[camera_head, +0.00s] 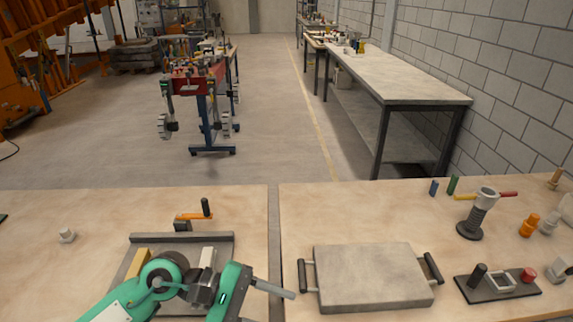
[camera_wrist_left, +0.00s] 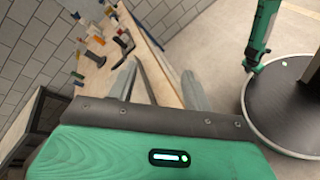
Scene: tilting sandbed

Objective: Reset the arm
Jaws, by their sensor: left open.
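My left arm comes in from the lower left of the head view. Its gripper (camera_head: 288,294) is open and empty, with the fingers pointing right over the table, just left of the grey slab. In the left wrist view the two fingers (camera_wrist_left: 157,74) stand apart with nothing between them. The grey tray-like sandbed (camera_head: 185,238) lies on the left table, partly hidden by my arm. An orange-handled crank (camera_head: 192,216) stands at its back edge. My right gripper shows in neither view.
The grey slab with two side handles (camera_head: 370,275) lies on the right table. A black spring-like stand (camera_head: 475,215), an orange piece (camera_head: 529,225) and a dark tray of small parts (camera_head: 497,284) are at the right. A seam separates the two tables. Clear tabletop lies behind the slab.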

